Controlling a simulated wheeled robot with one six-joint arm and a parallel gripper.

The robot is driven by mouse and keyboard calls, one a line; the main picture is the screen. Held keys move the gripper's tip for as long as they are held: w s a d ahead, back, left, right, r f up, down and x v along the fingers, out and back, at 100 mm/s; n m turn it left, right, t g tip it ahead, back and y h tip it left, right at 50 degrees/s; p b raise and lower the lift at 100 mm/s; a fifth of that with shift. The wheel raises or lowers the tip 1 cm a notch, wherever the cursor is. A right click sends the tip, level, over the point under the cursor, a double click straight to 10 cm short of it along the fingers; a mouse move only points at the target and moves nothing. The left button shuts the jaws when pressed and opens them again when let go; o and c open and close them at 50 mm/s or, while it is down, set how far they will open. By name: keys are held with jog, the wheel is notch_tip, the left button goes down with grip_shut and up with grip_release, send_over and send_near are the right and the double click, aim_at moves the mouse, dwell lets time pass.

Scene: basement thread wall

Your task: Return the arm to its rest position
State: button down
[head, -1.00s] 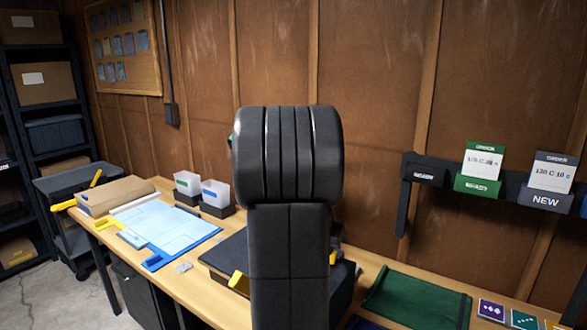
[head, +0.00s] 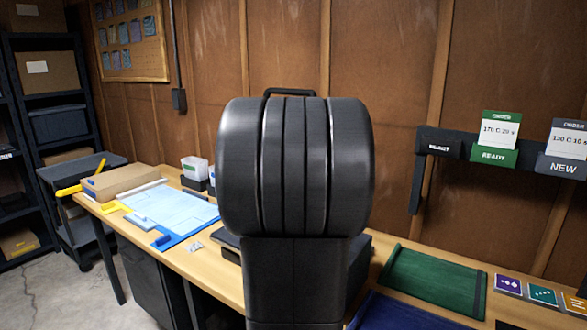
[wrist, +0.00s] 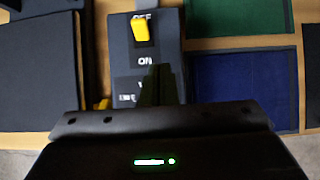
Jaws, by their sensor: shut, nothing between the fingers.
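My arm (head: 295,200) fills the middle of the head view, folded up in front of the bench, and hides part of it. My gripper (wrist: 160,72) shows only in the wrist view, where its dark fingers are together and empty. The fingers point over a dark box with a yellow switch (wrist: 145,28) marked OFF and ON. I cannot tell the height between the fingertips and the box.
The wooden bench (head: 222,268) runs along the wall. A green mat (head: 435,280) and blue mat (wrist: 240,90) lie to the right. A blue-edged sheet (head: 165,213), cardboard box (head: 125,182) and white bin (head: 194,168) are left. A wall rail (head: 440,145) holds cards.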

jog(key=shift+a+r, duration=0.35)
jog(key=shift+a, duration=0.05)
jog(key=shift+d, duration=0.15)
